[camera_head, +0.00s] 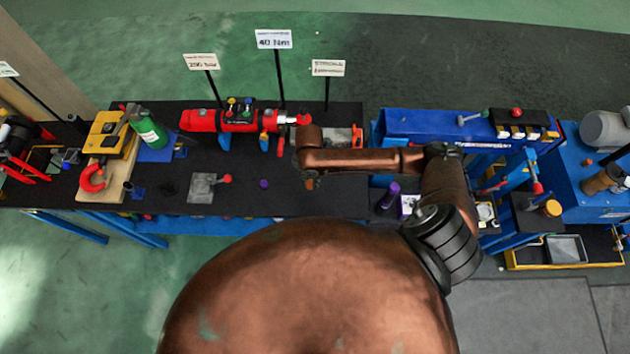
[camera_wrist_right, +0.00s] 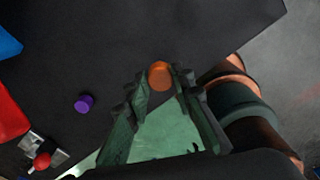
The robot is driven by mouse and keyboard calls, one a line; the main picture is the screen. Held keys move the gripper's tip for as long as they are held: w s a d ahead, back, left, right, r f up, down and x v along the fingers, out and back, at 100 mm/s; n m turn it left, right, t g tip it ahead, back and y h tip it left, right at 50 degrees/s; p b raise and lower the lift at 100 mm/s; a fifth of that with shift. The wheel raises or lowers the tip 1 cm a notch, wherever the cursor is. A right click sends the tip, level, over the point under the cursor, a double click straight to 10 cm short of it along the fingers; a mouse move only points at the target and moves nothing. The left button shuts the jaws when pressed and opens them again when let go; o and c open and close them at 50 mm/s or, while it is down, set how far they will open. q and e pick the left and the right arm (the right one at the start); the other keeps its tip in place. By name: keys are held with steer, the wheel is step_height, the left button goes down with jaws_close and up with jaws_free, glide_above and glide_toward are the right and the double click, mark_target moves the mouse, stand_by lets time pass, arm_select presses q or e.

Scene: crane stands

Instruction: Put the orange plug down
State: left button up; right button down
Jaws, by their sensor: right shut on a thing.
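My right gripper (camera_head: 308,178) is over the black bench top (camera_head: 335,199), right of its middle in the head view. In the right wrist view its fingertips (camera_wrist_right: 161,80) are shut on the orange plug (camera_wrist_right: 159,72), whose round end shows between them. In the head view only a small bit of the orange plug (camera_head: 310,185) shows below the gripper. I cannot tell whether the plug touches the bench top. A purple plug (camera_head: 264,183) stands apart on the bench, left of the gripper; it also shows in the right wrist view (camera_wrist_right: 84,103). My left gripper is not in view.
A grey plate with a red knob (camera_head: 203,187) lies further left. A red tool unit (camera_head: 235,121) stands at the back, near sign posts (camera_head: 280,75). A purple cylinder (camera_head: 389,195) and a blue unit (camera_head: 430,126) are to the right. Bench around the gripper is bare.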

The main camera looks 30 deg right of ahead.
steer(key=d+f, duration=0.1)
steer(key=w+f, duration=0.1)
steer(key=d+f, duration=0.1)
steer(key=f, duration=0.1)
steer(key=shift+w+d, duration=0.25)
steer(key=shift+d, duration=0.1)
steer(key=f, duration=0.3)
steer(key=shift+d+p, duration=0.2)
steer(key=shift+p, duration=0.2)
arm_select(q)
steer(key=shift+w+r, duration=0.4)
arm_select(e)
steer(key=shift+f, duration=0.3)
steer(key=shift+f, duration=0.1)
steer(key=c, duration=1.7)
jaws_free()
steer(key=shift+o, duration=0.2)
arm_select(q)
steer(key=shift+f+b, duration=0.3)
steer(key=shift+b, duration=0.05)
arm_select(e)
step_height(320, 180, up, 12)
